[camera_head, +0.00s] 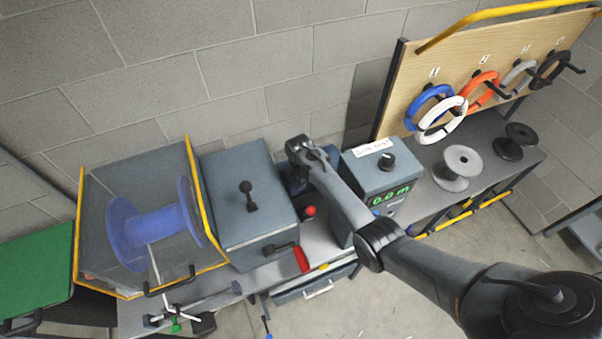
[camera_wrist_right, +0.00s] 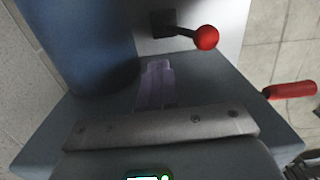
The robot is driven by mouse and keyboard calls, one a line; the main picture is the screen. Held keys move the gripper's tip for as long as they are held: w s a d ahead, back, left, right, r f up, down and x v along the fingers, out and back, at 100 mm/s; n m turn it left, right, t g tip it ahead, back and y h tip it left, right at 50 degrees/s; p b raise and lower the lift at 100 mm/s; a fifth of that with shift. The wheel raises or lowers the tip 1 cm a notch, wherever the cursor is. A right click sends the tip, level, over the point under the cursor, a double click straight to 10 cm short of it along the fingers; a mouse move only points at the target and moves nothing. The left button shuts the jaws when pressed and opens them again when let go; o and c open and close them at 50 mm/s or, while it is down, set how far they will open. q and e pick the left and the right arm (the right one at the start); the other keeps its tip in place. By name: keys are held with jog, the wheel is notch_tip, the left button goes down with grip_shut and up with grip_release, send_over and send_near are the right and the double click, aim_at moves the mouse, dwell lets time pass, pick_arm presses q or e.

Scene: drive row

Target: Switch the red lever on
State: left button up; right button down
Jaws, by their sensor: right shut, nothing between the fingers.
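The red lever is a short dark stem with a red ball knob (camera_head: 309,211), low on the machine between the two grey-blue boxes. In the right wrist view the red knob (camera_wrist_right: 206,38) is at the upper middle, on a stem from a small dark plate on a pale panel, pointing right. My right gripper (camera_wrist_right: 155,70) is shut and empty, its fingers left of the knob and apart from it. In the head view its wrist hangs above and behind the knob, and the fingertips are hidden. My left gripper is not in view.
A red-handled crank (camera_head: 302,258) sticks out of the left box, which has a black ball-topped lever (camera_head: 247,188). A meter box (camera_head: 382,170) reads 0.0 m. A clear-guarded blue spool (camera_head: 152,224) is at left. Two empty spools (camera_head: 463,161) stand at right.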

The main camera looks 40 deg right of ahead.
notch_tip(320, 180, up, 8)
jog(key=s, duration=0.2)
jog(key=shift+s+a, duration=0.15)
jog(key=shift+a, duration=0.25)
jog(key=shift+r, duration=0.1)
